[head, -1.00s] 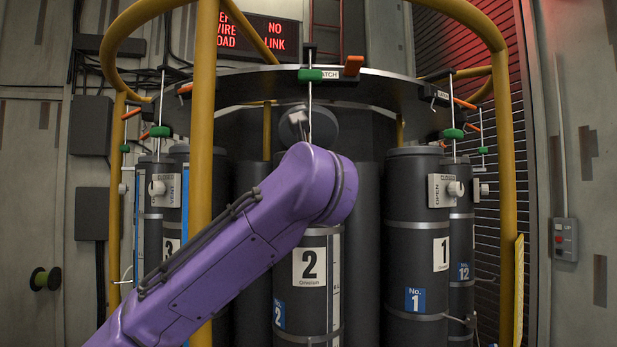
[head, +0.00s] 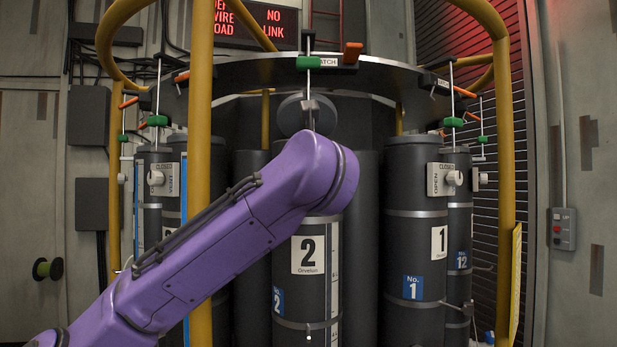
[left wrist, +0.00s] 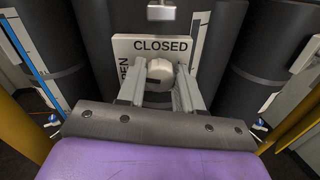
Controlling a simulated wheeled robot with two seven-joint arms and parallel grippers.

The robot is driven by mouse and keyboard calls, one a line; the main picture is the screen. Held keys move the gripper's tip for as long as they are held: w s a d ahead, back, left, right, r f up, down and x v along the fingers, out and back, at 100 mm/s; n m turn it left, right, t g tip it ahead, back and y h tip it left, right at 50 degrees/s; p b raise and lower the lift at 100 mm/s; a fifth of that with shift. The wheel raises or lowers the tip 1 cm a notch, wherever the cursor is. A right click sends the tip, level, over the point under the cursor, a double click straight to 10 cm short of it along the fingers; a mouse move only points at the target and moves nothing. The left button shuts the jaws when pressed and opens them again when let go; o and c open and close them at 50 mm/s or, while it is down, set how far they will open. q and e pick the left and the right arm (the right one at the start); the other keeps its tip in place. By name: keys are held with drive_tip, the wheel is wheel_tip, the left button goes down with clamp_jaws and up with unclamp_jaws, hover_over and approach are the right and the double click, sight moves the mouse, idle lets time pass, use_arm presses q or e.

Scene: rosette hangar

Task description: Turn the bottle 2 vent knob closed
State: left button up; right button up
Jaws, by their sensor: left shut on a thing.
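Bottle 2 (head: 311,292) is a dark grey cylinder with a white "2" label, upright in the rack's front middle. In the head view my purple left arm hides its vent knob and my left gripper. In the left wrist view the white round vent knob (left wrist: 160,70) sits between the two grey fingers of my left gripper (left wrist: 161,77), which is shut on it. Behind it is a white plate (left wrist: 121,46) with "CLOSED" along the top and "OPEN" at the left, partly covered. I cannot tell clearly where the knob points. My right gripper is in neither view.
Bottle 1 (head: 414,262) stands to the right, with its own vent plate and knob (head: 454,178) facing right. Yellow posts (head: 201,80) and (head: 506,150) frame the rack. A dark round plate with green-handled (head: 308,63) rods overhangs the bottles.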

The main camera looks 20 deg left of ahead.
use_arm(q)
drive_tip(key=shift+d+f+m+p, duration=0.1)
drive_tip(key=shift+m+p, duration=1.4)
drive_tip(key=shift+m, duration=2.55)
drive_tip(key=shift+d+f+m+p, duration=0.1)
drive_tip(key=shift+m+p, duration=1.35)
drive_tip(key=shift+m, duration=2.6)
drive_tip(key=o, duration=1)
drive_tip(key=shift+o, duration=0.2)
